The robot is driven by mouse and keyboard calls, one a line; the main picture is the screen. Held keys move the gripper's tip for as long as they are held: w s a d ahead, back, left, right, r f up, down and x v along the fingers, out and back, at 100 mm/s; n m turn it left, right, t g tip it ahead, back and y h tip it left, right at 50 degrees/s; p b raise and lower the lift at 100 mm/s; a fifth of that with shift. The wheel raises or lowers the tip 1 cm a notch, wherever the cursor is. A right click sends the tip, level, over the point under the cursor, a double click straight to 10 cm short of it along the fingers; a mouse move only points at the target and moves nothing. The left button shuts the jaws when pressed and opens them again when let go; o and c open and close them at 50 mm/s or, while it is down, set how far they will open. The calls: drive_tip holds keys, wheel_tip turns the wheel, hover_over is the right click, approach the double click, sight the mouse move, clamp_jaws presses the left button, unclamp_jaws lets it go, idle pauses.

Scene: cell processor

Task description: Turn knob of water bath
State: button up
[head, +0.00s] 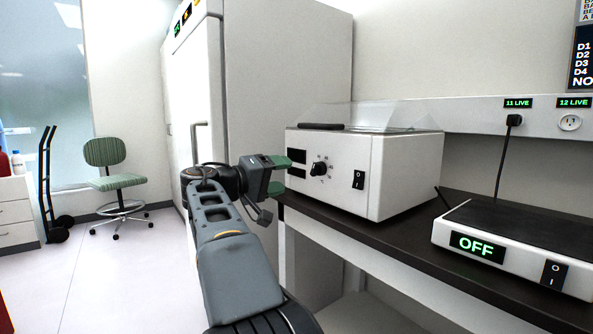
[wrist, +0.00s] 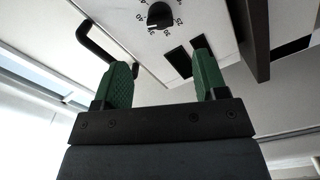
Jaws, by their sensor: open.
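The water bath (head: 340,189) is a white box with a clear sloped lid, standing on the dark bench. Its black knob (head: 318,169) sits on the front panel with a dial of marks around it. The knob also shows in the wrist view (wrist: 159,15), at the top, beyond the fingertips. My gripper (head: 281,174) is in front of the panel, left of the knob and apart from it. In the wrist view its two green fingers (wrist: 158,75) are spread with nothing between them. Two dark rectangles on the panel show near the right finger.
A flat device reading OFF (head: 478,246) stands at the bench's right. A tall white cabinet (head: 285,80) is behind my arm. A green chair (head: 115,178) and hand truck stand at left; the floor between is clear.

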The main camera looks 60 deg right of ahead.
drive_tip(key=shift+v, duration=1.4)
drive_tip(key=shift+p, duration=0.35)
drive_tip(key=s+a+n+t+y+p, duration=0.1)
drive_tip(key=a+n+t+y+p, duration=0.2)
drive_tip(key=a+p, duration=0.7)
drive_tip(key=s+a+n+t+y+p, duration=0.2)
drive_tip(key=a+y+p, duration=0.6)
drive_tip(key=p, duration=0.5)
drive_tip(key=s+a+n+t+y+p, duration=0.2)
drive_tip(key=a+y+p, duration=0.4)
drive_tip(key=a+p, duration=0.6)
drive_tip(key=shift+a+n+t, duration=0.6)
drive_tip(key=shift+n+t, duration=0.3)
drive_tip(key=shift+t, duration=0.2)
drive_tip(key=shift+c, duration=0.5)
